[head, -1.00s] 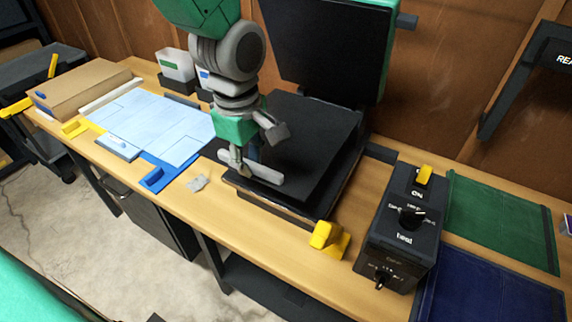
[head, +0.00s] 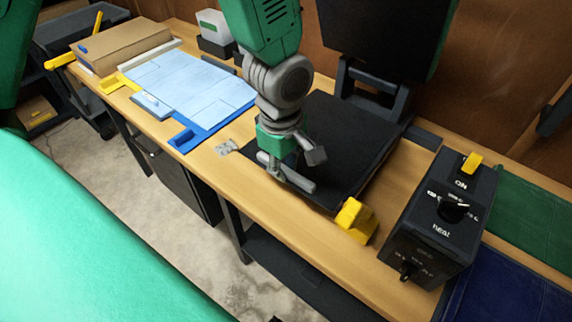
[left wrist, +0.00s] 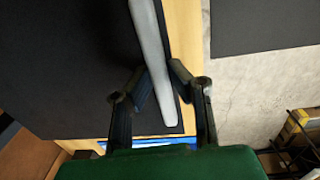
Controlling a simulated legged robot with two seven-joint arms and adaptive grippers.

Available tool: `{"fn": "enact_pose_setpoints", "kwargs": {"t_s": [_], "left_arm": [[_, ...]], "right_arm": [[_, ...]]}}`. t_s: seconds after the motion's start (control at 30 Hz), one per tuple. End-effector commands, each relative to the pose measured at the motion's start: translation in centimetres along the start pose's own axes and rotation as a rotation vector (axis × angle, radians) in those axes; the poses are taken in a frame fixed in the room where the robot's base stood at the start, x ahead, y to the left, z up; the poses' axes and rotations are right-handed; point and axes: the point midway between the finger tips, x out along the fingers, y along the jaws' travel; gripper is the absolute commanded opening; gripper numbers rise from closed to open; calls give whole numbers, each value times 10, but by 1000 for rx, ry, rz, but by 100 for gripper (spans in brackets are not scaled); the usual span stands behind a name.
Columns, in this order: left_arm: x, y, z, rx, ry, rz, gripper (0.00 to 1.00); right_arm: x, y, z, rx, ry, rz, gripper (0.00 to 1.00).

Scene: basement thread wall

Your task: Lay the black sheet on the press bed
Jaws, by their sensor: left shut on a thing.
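The black sheet (head: 345,135) lies over the press bed, dark on dark, so I cannot tell where the sheet ends and the bed begins, or whether it rests fully flat. A grey bar (head: 296,182) runs along its near left edge. My left gripper (head: 284,172) is shut on this bar, at the front left of the press. In the left wrist view the bar (left wrist: 150,60) passes between the two fingers (left wrist: 158,88), with the black sheet (left wrist: 70,70) to its left. The press lid (head: 380,30) stands raised behind. My right gripper is not in view.
A yellow handle (head: 356,220) stands at the bed's front right corner, near a black control box (head: 445,215). Left are a blue tray with pale sheets (head: 185,85), a small grey piece (head: 227,147) and a cardboard box (head: 122,47). Green (head: 530,210) and blue (head: 500,290) mats lie right.

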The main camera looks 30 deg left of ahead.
Motion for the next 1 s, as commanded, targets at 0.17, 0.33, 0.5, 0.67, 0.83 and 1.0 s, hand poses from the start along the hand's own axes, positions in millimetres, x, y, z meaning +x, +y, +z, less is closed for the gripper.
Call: {"fn": "enact_pose_setpoints", "kwargs": {"t_s": [0.17, 0.33, 0.5, 0.67, 0.83, 1.0], "left_arm": [[0, 0, -1, 0, -1, 1, 0], [3, -1, -4, 1, -5, 0, 35], [3, -1, -5, 0, -6, -1, 35], [1, 0, -3, 0, -4, 0, 35], [-17, 1, -2, 1, 0, 4, 35], [-54, 1, -2, 0, -1, 7, 35]], "right_arm": [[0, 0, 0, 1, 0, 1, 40], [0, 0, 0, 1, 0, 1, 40], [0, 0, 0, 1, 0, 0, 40], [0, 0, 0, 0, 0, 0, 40], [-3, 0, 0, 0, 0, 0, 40], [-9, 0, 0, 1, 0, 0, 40]]}}
